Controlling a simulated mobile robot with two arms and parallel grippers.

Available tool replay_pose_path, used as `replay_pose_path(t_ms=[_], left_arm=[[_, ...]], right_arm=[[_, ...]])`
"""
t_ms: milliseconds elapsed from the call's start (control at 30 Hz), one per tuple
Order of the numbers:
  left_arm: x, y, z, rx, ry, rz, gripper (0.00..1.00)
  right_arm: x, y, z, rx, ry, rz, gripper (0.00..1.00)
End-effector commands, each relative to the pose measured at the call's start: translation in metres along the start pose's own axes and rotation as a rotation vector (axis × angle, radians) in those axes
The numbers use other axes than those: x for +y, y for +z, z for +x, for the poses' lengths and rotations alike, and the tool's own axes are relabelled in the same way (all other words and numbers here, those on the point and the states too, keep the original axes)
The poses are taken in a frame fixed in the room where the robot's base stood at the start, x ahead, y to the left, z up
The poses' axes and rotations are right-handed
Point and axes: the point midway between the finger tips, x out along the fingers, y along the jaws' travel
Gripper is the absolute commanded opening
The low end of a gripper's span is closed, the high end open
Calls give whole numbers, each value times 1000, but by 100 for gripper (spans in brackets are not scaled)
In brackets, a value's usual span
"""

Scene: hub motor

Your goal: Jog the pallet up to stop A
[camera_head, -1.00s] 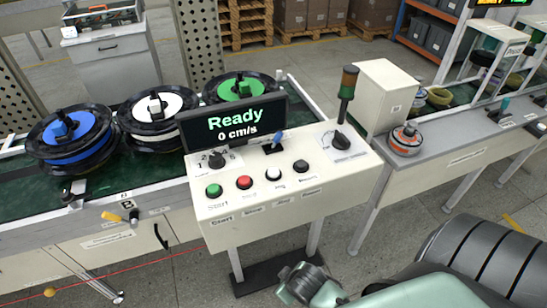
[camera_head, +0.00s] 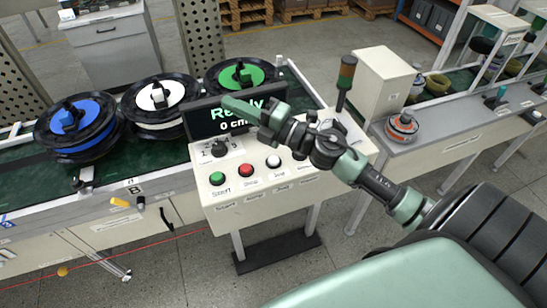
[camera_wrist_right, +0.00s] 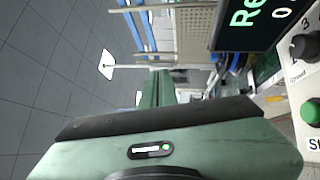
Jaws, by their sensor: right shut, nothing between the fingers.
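My right gripper (camera_head: 240,106) is shut and empty. The gripper and arm hide the black button and blue lever. In the right wrist view the green start button (camera_wrist_right: 311,111) is at the right edge. Reels with blue, white and green tops stand on the conveyor (camera_head: 30,181); I cannot make out a pallet under them. A "B" label (camera_head: 135,189) marks the conveyor's front edge.
A beige cabinet (camera_head: 382,85) and a signal lamp (camera_head: 345,77) stand to the right of the box. An orange-and-grey hub part (camera_head: 402,128) lies on the right bench (camera_head: 470,143). A selector knob (camera_head: 219,149) sits at the box's left. The space above the buttons is partly clear.

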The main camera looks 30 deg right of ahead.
Motion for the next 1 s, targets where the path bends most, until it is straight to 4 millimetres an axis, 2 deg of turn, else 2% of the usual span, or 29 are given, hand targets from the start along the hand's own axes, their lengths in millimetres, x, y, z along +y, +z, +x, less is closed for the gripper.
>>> replay_pose_path(t_ms=[67, 133, 300, 400, 500, 1000], left_arm=[[0, 0, -1, 0, 0, 0, 0], [0, 0, -2, 0, 0, 0, 0], [0, 0, -3, 0, 1, 1, 0], [0, -1, -3, 1, 1, 1, 0], [1, -1, -3, 1, 1, 1, 0], [1, -1, -1, 2, 1, 0, 0]], right_arm=[[-6, -7, 2, 206, -78, -222, 0], [-23, -7, -8, 373, -182, -386, 0], [-64, 27, -53, 648, -475, -642, 0], [-76, 46, -75, 724, -593, -699, 0], [-80, 56, -87, 758, -655, -723, 0], [-85, 57, -91, 771, -672, -726, 0]])
